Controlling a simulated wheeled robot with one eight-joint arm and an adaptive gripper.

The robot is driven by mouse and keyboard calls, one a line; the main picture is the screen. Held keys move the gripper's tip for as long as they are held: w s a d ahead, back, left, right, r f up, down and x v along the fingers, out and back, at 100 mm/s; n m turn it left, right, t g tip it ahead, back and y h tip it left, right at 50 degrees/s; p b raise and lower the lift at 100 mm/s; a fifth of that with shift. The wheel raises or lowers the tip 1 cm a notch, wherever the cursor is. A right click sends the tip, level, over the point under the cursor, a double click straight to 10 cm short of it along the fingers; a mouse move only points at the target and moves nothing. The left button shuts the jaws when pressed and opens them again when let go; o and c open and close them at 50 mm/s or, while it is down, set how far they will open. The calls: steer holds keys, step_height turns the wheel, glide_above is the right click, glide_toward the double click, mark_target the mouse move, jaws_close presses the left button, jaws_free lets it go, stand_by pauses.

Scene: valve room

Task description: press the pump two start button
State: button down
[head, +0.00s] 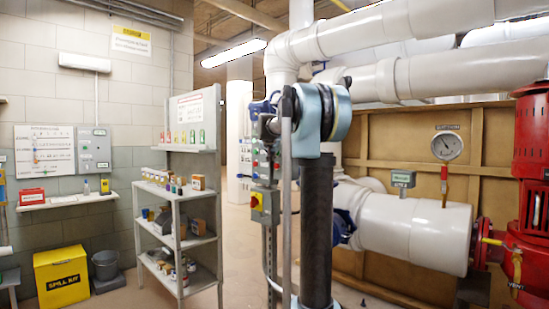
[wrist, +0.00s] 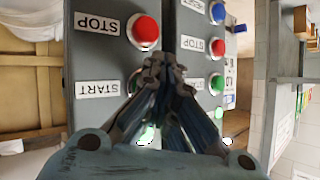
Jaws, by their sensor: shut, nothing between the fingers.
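In the wrist view, upside down, two grey control boxes stand side by side. The left box (wrist: 85,60) has a red STOP button (wrist: 143,32) and a START label (wrist: 98,88); the button beside that label is mostly hidden behind my gripper. The right box has a blue button (wrist: 217,12), a red STOP button (wrist: 217,48) and a START label with a green button (wrist: 217,84). No pump number is readable. My gripper (wrist: 165,66) is shut and empty, its fingertips in front of the gap between the boxes. Contact cannot be told.
In the head view, my arm partly hides the panel post, which carries a yellow box with a red knob (head: 257,208). A grey shelf unit (head: 180,246) stands left of it.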

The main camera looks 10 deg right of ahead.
steer(key=shift+s+a, duration=0.5)
steer(key=shift+a, duration=0.15)
steer(key=s+a, duration=0.1)
steer(key=a, duration=0.1)
steer(key=s+a, duration=0.2)
stand_by(0.5)
stand_by(0.6)
